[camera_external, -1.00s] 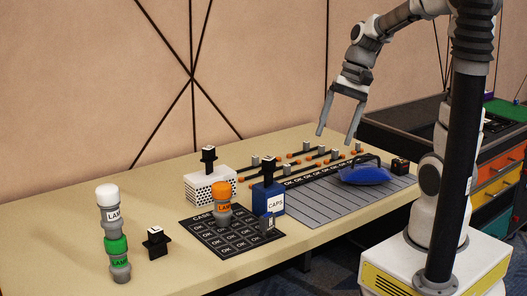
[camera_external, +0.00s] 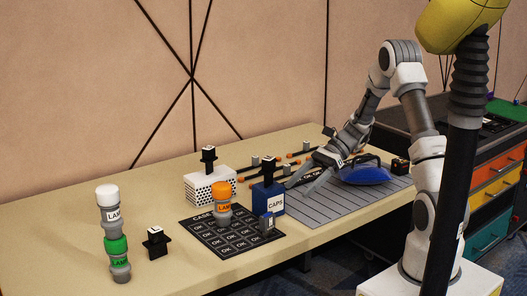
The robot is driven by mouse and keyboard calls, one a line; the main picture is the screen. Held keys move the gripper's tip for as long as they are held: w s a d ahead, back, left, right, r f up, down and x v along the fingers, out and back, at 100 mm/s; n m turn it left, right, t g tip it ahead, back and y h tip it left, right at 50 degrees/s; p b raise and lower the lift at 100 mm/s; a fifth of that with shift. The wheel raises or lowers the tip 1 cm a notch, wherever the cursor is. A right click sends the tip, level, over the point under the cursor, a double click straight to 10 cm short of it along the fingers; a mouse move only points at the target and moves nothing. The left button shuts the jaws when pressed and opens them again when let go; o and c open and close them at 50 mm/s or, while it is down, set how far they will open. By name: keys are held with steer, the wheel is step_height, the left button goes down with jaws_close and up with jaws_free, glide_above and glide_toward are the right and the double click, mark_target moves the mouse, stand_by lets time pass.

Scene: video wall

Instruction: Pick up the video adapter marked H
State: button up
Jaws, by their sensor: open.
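Several small adapter-like pieces are in view, but their markings are too small to read, so I cannot tell which is marked H. One black piece (camera_external: 208,156) stands on a white perforated box (camera_external: 212,188). Another black piece (camera_external: 155,241) stands on the table at the front left. Another grey piece (camera_external: 266,224) stands on the case mat. My gripper (camera_external: 302,181) is open and low, just right of the CAPS box, over the grey slatted mat. Its arm hides part of the rear row.
An orange-topped lamp (camera_external: 222,202) stands on the black case mat (camera_external: 238,245). White and green lamps (camera_external: 112,240) are stacked at the left. A blue handled object (camera_external: 362,172) lies right of my gripper.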

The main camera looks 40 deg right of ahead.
mark_target(261, 229)
steer(key=b+x, duration=0.2)
steer(key=x, duration=0.9)
steer(key=shift+a+f+b, duration=0.15)
steer(key=shift+b, duration=0.25)
steer(key=b+x, duration=0.1)
steer(key=x, duration=0.1)
steer(key=b+x, duration=0.1)
steer(key=x, duration=0.2)
steer(key=shift+f, duration=0.35)
steer(key=shift+r, duration=0.1)
jaws_close()
